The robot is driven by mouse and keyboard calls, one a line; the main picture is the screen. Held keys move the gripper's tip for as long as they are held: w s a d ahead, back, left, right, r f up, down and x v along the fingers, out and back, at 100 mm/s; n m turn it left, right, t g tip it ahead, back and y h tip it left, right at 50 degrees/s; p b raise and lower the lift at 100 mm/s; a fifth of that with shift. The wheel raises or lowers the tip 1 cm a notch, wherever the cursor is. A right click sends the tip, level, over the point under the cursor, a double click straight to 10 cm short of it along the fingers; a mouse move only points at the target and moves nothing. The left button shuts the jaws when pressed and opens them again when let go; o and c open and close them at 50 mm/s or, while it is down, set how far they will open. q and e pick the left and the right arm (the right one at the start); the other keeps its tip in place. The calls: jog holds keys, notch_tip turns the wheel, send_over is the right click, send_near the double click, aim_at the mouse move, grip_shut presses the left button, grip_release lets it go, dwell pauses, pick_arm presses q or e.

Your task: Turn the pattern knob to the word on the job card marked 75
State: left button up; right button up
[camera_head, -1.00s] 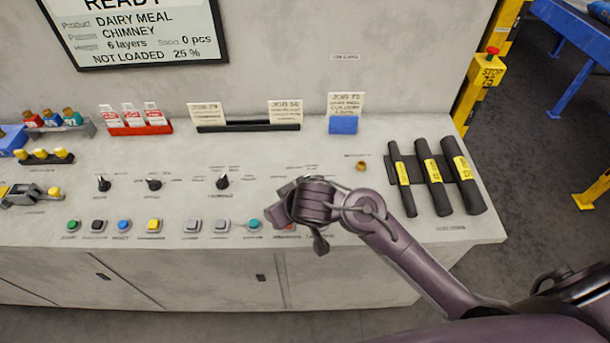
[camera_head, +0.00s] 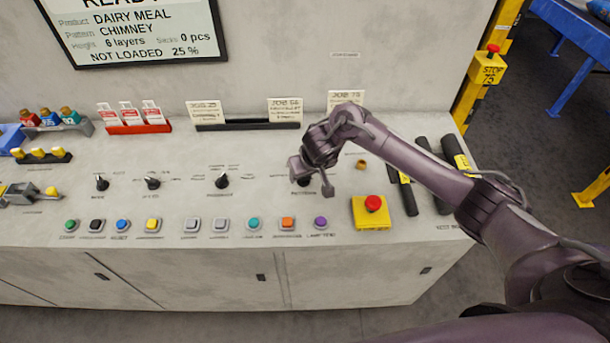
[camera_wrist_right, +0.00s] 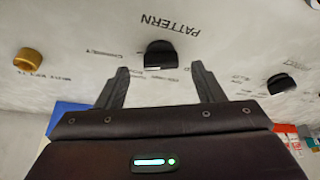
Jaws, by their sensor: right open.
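The black pattern knob (camera_head: 302,182) is on the sloping desk, partly hidden by my right gripper (camera_head: 311,178) in the head view. In the right wrist view the knob (camera_wrist_right: 160,55) shows whole, beside the printed word PATTERN. My open right gripper (camera_wrist_right: 164,76) has one finger on each side of the knob's line, with the knob just beyond the fingertips and apparently untouched. The small words around the knob are too blurred to read surely. The job card marked 75 (camera_head: 345,98) stands at the back; my right arm hides its lower part. My left gripper is out of view.
Other black knobs, such as one (camera_head: 222,181) to the left, share the panel. A row of coloured buttons, including an orange one (camera_head: 287,223), runs along the front. A red stop button (camera_head: 373,203) on a yellow box and black rollers (camera_head: 457,152) are at right.

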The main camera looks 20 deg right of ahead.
jog(key=shift+x, duration=1.3)
jog(key=c, duration=1)
